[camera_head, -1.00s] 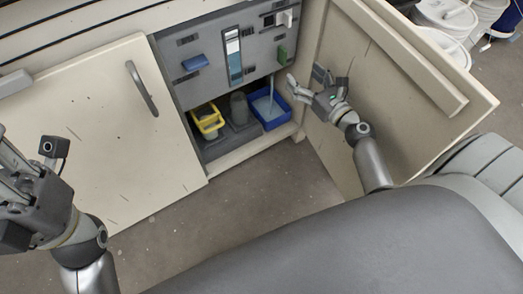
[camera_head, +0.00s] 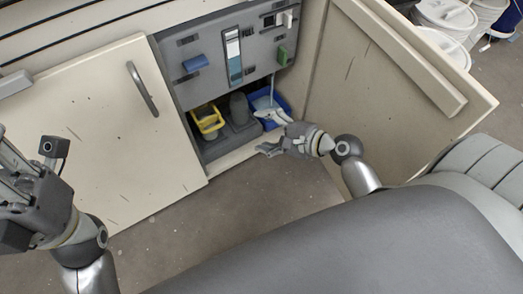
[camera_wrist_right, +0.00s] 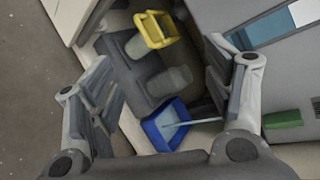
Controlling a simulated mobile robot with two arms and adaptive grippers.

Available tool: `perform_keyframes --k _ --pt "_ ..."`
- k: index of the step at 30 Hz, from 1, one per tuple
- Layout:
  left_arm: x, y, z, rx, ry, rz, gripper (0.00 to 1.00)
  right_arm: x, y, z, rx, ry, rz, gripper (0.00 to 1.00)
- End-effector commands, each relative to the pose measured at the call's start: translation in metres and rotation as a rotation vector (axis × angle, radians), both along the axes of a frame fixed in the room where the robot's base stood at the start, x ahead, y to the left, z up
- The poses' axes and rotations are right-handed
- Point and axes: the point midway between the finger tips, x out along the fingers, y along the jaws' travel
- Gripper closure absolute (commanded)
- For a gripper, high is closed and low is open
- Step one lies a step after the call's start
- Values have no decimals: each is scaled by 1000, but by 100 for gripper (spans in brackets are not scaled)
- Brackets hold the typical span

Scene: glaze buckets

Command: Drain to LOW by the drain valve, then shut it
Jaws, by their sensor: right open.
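A grey panel (camera_head: 255,42) in the open cabinet carries a sight gauge (camera_head: 234,58), pale above and blue below. A blue handle (camera_head: 195,63) sits left of the gauge and a green handle (camera_head: 282,56) right of it. A thin pale-blue stream falls into the blue bucket (camera_head: 256,101) below the panel. The stream also shows in the wrist view, in the blue bucket (camera_wrist_right: 158,137). My right gripper (camera_head: 266,132) is open and empty, in front of the blue bucket and partly hiding it. My left gripper (camera_head: 25,180) is far left, its opening unclear.
A yellow bucket (camera_head: 208,122) and a grey cylinder (camera_head: 239,108) stand left of the blue bucket. A white switch (camera_head: 285,19) is at the panel's upper right. The open cabinet door (camera_head: 385,85) stands at the right. The floor in front is clear.

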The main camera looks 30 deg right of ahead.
Motion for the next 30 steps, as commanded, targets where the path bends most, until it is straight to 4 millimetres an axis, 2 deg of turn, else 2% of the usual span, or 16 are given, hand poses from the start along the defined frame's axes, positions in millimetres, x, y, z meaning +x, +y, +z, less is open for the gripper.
perform_keyframes --k 6,12,18,30 --pt "0 0 0 0 0 0 68 -27 26 -18 -273 -12 189 27" --pt "0 0 0 0 0 0 68 -46 38 -29 -459 -22 323 27" --pt "0 0 0 0 0 0 68 -53 42 -34 -525 -25 374 27" --pt "0 0 0 0 0 0 68 -53 41 -34 -527 -25 375 27"
